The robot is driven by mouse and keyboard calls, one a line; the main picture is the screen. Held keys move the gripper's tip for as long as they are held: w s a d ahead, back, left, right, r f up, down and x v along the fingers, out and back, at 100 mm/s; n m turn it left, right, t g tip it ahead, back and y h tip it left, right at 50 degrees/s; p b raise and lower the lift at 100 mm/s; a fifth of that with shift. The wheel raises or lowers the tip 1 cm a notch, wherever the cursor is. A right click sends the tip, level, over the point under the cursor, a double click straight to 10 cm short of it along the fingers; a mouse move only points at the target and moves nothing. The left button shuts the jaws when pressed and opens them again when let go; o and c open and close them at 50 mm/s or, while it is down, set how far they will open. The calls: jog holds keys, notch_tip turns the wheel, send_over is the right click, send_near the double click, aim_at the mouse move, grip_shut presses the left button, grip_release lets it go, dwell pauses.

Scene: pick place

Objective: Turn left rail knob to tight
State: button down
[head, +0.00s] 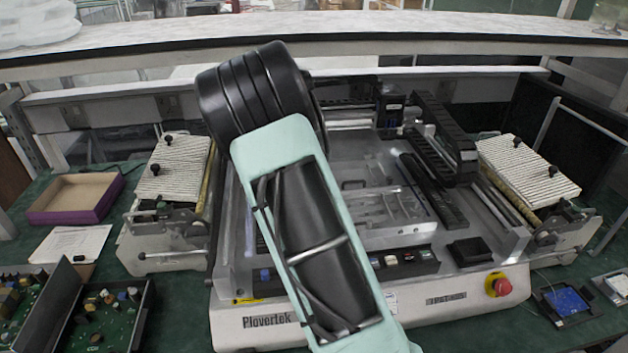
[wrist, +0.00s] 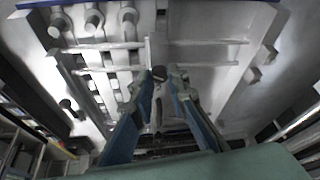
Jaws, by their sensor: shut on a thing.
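In the wrist view, my gripper (wrist: 165,74) has its two blue-sided fingers close together, shut on a small dark knob (wrist: 159,74) at their tips. The knob sits by a pale rail bar (wrist: 205,42) of the machine. Its mark or turn position is too small to read. In the head view, my arm covers the left middle of the Plovertek machine (head: 460,300), and my gripper and the knob are hidden behind it.
Ribbed feeder units flank the machine at left (head: 172,175) and right (head: 525,170). A red stop button (head: 498,285) is at the front right. A purple-sided box (head: 75,212) and circuit boards (head: 105,315) lie at left. A long shelf (head: 450,38) crosses above.

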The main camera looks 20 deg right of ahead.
jog(key=c, duration=1.9)
grip_release()
jog(key=v, duration=1.2)
jog(key=shift+w+r, duration=0.1)
jog(key=shift+b, duration=0.3)
